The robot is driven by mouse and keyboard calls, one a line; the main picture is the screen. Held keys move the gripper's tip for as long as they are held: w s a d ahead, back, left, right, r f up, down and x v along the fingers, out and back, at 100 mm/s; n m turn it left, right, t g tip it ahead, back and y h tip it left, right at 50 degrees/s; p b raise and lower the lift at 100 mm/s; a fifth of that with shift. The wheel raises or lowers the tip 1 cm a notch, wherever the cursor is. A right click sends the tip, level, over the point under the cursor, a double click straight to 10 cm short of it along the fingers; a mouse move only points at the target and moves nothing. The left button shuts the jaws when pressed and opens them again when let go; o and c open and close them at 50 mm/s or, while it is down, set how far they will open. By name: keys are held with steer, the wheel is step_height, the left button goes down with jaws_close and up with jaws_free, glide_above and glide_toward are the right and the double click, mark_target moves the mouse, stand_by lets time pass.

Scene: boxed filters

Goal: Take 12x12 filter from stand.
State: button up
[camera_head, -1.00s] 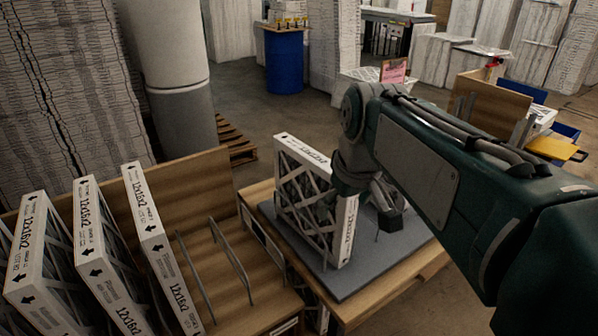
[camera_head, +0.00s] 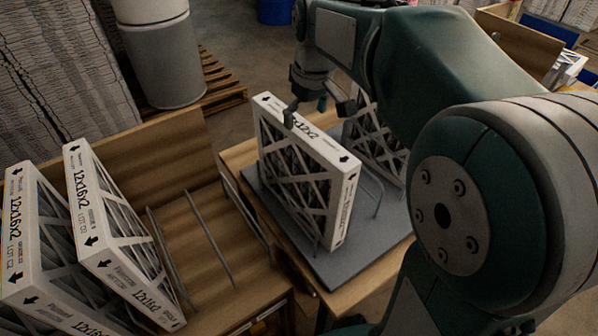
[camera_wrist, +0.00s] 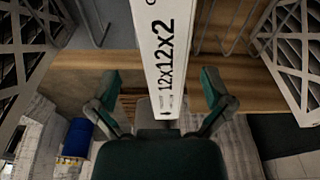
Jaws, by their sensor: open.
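A white-framed 12x12x2 filter (camera_head: 305,175) stands upright in the wire stand on a grey mat (camera_head: 325,270). My gripper (camera_head: 320,108) is at its top edge, with a finger showing on each side of it. In the wrist view the filter's white edge (camera_wrist: 160,40), printed "12x12x2", runs between the open fingers of my gripper (camera_wrist: 160,85). Gaps show between the edge and both fingers. A second filter (camera_head: 378,145) stands behind and to the right, partly hidden by my arm.
Several 12x16x2 filters (camera_head: 95,215) lean in a wooden rack on the left. Thin wire dividers (camera_head: 208,238) rise from the rack's empty part. A pallet (camera_head: 222,92) and a grey-white column (camera_head: 160,55) stand behind. In the wrist view, filter lattices flank both sides.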

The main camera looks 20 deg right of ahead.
steer(key=shift+w+a+f, duration=0.1)
steer(key=shift+a+f, duration=0.1)
steer(key=shift+f, duration=0.5)
steer(key=shift+w+a+f, duration=0.1)
steer(key=shift+w+f, duration=0.05)
steer(key=shift+f, duration=0.6)
steer(key=shift+w+a+f, duration=0.1)
steer(key=shift+w+f, duration=0.05)
steer(key=shift+f, duration=0.6)
steer(key=shift+w+a+f, duration=0.1)
steer(key=shift+w+f, duration=0.05)
steer(key=shift+f, duration=0.6)
steer(key=c, duration=1.4)
